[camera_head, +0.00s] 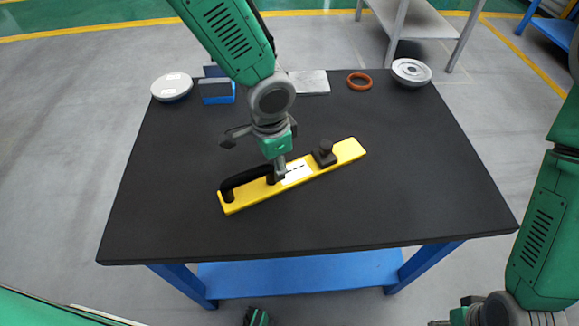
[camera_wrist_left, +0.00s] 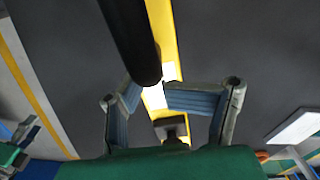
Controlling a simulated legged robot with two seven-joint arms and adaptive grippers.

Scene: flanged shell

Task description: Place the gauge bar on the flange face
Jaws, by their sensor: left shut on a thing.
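The yellow bar (camera_head: 310,174), which I take as the gauge bar, has a long black handle (camera_head: 246,180), a black knob (camera_head: 325,153) and a white label. It lies slantwise over the middle of the black table; I cannot tell whether it touches the top. My left gripper (camera_head: 278,172) is shut on it at the handle's right end. In the left wrist view the handle (camera_wrist_left: 132,40) reaches between the fingers (camera_wrist_left: 160,102). A grey round flanged part (camera_head: 411,72), perhaps the one with the flange face, sits at the back right. My right gripper (camera_head: 460,314) is at the bottom edge, partly cut off.
On the black table (camera_head: 400,190), a white round disc (camera_head: 172,87) and a blue holder (camera_head: 216,92) stand at the back left. A grey plate (camera_head: 309,82) and an orange ring (camera_head: 360,81) lie along the back. The table's right side and front are clear.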

